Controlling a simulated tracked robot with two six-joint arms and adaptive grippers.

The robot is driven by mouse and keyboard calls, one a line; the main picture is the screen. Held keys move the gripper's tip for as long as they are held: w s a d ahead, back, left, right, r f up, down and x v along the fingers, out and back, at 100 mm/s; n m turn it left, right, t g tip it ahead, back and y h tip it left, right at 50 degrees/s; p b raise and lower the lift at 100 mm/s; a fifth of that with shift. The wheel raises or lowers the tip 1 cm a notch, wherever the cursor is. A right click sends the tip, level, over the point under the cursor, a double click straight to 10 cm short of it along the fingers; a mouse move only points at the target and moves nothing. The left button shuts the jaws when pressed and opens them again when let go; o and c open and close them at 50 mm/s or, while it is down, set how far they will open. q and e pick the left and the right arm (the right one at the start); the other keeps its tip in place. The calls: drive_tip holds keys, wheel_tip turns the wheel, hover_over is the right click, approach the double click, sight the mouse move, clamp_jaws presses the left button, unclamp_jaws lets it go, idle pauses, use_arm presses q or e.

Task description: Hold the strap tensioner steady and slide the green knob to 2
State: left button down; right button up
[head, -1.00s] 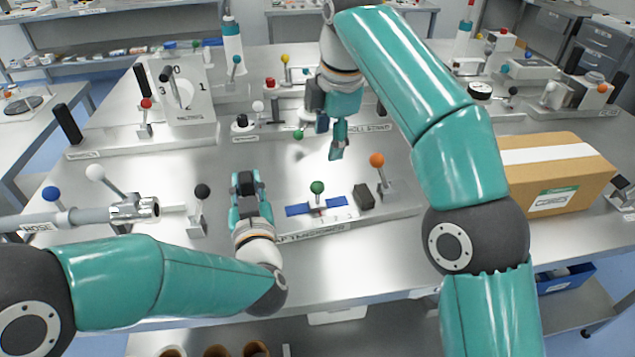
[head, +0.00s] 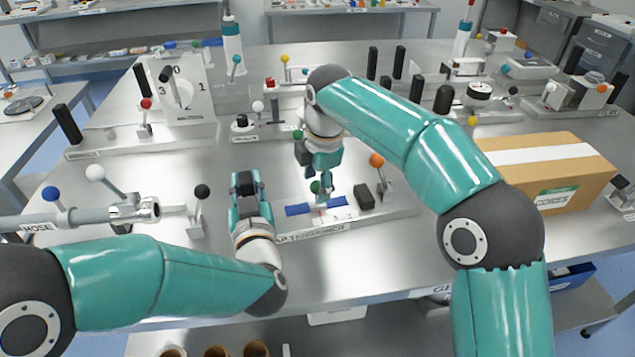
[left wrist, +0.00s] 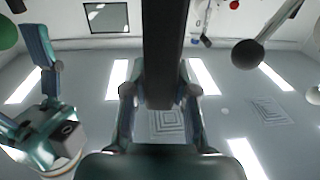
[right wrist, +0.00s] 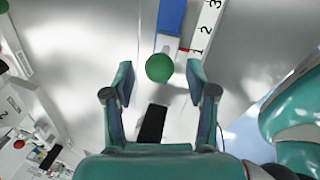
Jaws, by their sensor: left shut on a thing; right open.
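The strap tensioner (head: 318,228) is a low pale base with a blue strap (head: 297,210) and a printed 1-2-3 scale. Its green knob (head: 315,187) is partly hidden in the head view by my right gripper (head: 326,192). In the right wrist view the green knob (right wrist: 159,67) lies just past and between the open fingertips (right wrist: 158,75). A red mark (right wrist: 184,49) there points near 1. My left gripper (head: 246,180) is at the tensioner's left end. In the left wrist view it is shut on a black upright handle (left wrist: 163,50).
An orange-knobbed lever (head: 377,161) and a black block (head: 365,197) stand at the right of the tensioner. A black-knobbed lever (head: 202,192) and the hose (head: 90,217) are left of my left gripper. A cardboard box (head: 545,170) stands at the right.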

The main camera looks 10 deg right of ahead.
drive_tip(key=shift+f, duration=0.4)
clamp_jaws()
drive_tip(key=shift+d, duration=0.15)
